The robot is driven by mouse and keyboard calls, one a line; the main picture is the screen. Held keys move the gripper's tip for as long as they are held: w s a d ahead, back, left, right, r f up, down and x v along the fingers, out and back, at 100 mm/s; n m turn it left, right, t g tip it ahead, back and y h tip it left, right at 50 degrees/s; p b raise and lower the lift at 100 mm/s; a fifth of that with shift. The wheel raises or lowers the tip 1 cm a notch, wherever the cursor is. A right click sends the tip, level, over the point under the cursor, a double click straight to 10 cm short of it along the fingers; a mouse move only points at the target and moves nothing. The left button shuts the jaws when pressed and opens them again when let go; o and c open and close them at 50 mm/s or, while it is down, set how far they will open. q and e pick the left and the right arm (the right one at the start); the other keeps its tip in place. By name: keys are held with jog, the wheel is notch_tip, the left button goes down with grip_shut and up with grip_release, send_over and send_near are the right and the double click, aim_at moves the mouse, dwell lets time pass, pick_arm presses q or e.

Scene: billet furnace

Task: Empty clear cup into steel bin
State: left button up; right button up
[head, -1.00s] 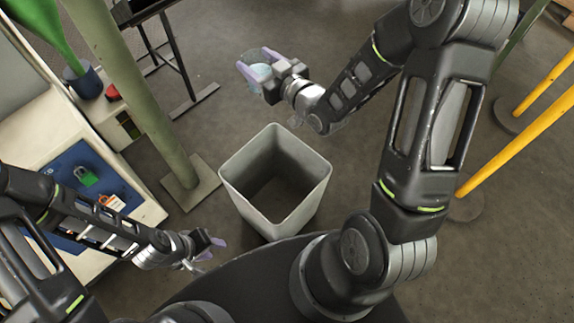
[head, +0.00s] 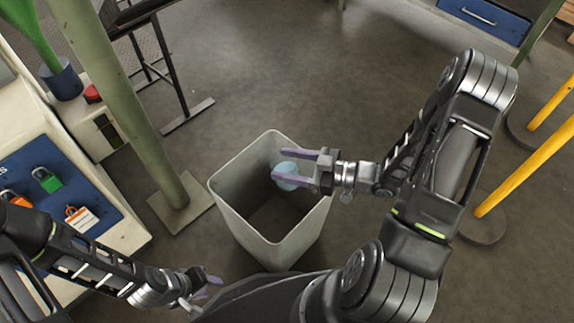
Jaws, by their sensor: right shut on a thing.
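The steel bin (head: 238,217) is a tall, pale grey, square open container on the floor in the middle of the head view. Its inside looks empty where I can see it. My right gripper (head: 283,165) is shut on the clear cup (head: 287,176), which looks pale blue between the purple fingers. The cup is over the right part of the bin's opening. Whether anything is in the cup I cannot tell. My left gripper (head: 211,284) is low at the left, near the bin's front-left side, with no object seen in it; its fingers appear apart.
A green post (head: 130,100) on a square base plate stands left of the bin. A pale cabinet with a blue lock board (head: 65,190) is at the left. Yellow rails (head: 530,150) stand at the right. The floor behind the bin is clear.

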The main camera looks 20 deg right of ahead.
jog(key=shift+r, duration=0.1)
